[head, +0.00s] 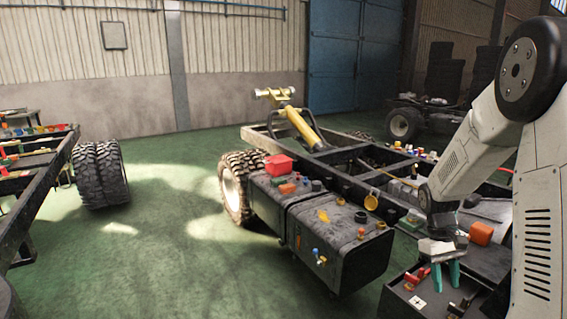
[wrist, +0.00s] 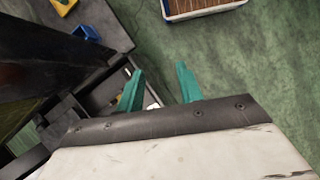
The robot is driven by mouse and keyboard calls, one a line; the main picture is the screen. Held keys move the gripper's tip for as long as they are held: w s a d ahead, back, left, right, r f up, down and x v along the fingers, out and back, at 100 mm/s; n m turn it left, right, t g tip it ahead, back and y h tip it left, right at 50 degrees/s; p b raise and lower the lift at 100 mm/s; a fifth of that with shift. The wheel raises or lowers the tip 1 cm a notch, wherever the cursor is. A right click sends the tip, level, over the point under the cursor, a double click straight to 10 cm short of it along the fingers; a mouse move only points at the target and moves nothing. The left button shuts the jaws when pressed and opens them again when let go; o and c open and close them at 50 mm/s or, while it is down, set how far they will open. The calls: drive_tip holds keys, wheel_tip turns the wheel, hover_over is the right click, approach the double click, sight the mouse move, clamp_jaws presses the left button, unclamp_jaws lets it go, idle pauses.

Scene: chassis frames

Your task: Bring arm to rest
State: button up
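My white arm comes in from the right of the head view and bends down to my gripper (head: 446,274). The gripper's teal fingers point down over a dark box (head: 415,300) at the lower right. In the wrist view, the two teal fingers of my gripper (wrist: 160,88) stand apart with a gap between them. I see nothing held in that gap. A dark frame part shows behind the left finger, and green floor behind the right one.
A truck chassis (head: 345,160) with black tanks (head: 335,240) and loose small parts stands close to the arm. A red bin (head: 279,165) sits on the tanks. Another chassis (head: 45,200) is at the left. Green floor (head: 150,255) between them is clear. A tray (wrist: 200,8) shows in the wrist view.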

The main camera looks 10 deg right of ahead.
drive_tip(key=s+a+r+t, duration=0.6)
drive_tip(key=s+a+r, duration=1.3)
drive_tip(key=a, duration=0.3)
drive_tip(key=shift+s+a+r+y, duration=0.3)
drive_tip(key=shift+s+a+r, duration=0.1)
drive_tip(key=shift+s, duration=0.2)
